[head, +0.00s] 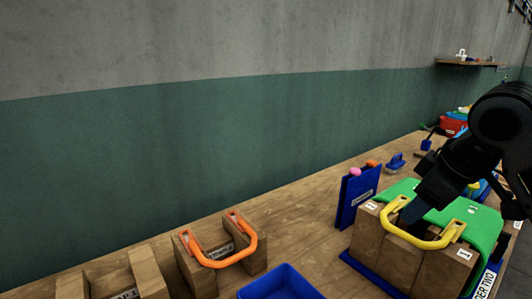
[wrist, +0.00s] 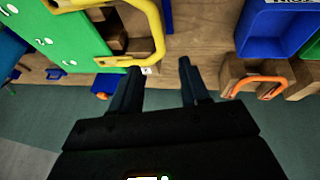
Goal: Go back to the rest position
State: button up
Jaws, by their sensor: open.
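My gripper (wrist: 160,75) is open, and nothing shows between its two dark fingers in the wrist view. In the head view my black arm comes in from the right, and its end is in front of or above a press with a yellow handle (head: 432,240). The yellow handle also shows in the wrist view (wrist: 154,40), close to the left finger. I cannot tell whether they touch. A green cover (head: 484,226) lies over the wooden blocks of that press. The fingertips are hidden or too dark to make out in the head view.
A press with an orange handle (head: 232,260) stands left on the wooden bench (head: 310,232). A blue bin (head: 280,285) is at the front edge. A blue upright holder (head: 357,195) stands behind the yellow-handled press. A wall (head: 180,160) runs behind the bench.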

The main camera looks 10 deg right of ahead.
jog(key=w+a+f+m+t+y, duration=0.1)
jog(key=a+f+m+t+y, duration=0.2)
jog(key=a, duration=0.7)
jog(key=w+a+f+m+t+y, duration=0.15)
jog(key=a+f+t, duration=0.3)
jog(key=a, duration=0.55)
jog(key=s+f+m+h, duration=0.1)
jog(key=s+f, duration=0.2)
jog(key=s, duration=0.4)
jog(key=s+a+f+m+t+h, duration=0.1)
jog(key=s+f+m, duration=0.1)
jog(key=s, duration=0.5)
jog(key=s+f+m+h, duration=0.1)
jog(key=s+f, duration=0.3)
jog(key=s, duration=0.4)
jog(key=shift+a+f+m+t+h, duration=0.15)
jog(key=shift+f+m+t+h, duration=0.2)
jog(key=shift+h, duration=0.2)
jog(key=s+d+r+n, duration=0.2)
jog(key=s, duration=0.6)
jog(key=s+d+r+n, duration=0.1)
jog(key=s+d+n, duration=0.1)
jog(key=s, duration=0.6)
jog(key=shift+s+d+r+t, duration=0.15)
jog(key=shift+d+r+t, duration=0.2)
jog(key=shift+d, duration=0.2)
